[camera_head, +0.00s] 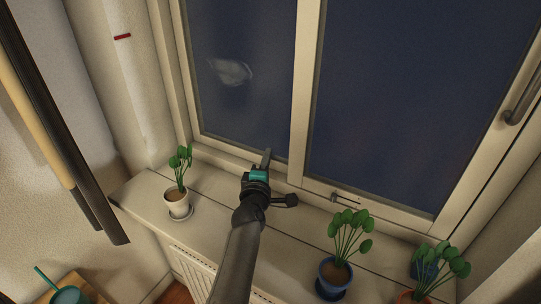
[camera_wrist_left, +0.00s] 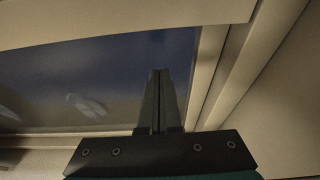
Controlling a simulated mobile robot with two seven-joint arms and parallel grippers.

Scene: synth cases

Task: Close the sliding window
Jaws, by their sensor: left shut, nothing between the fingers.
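The sliding window has a left pane (camera_head: 245,60) and a right sash (camera_head: 307,90), both with dark blue behind the glass. A pale upright stile stands between them. A dark grip handle (camera_head: 522,97) sits on the frame at the far right. My left gripper (camera_head: 267,152) is at the bottom of the left pane, left of the stile, with its fingers together and empty. In the left wrist view the closed fingers (camera_wrist_left: 160,72) point at the glass (camera_wrist_left: 100,85), beside a pale frame edge. I cannot tell whether they touch it. My right gripper is not in view.
A white-potted plant (camera_head: 179,202) stands left on the sill (camera_head: 215,195). A blue-potted plant (camera_head: 335,275) and another plant (camera_head: 440,265) stand on the right. A small metal fitting (camera_head: 345,198) is on the lower frame. Dark and tan poles (camera_head: 50,120) stand at far left.

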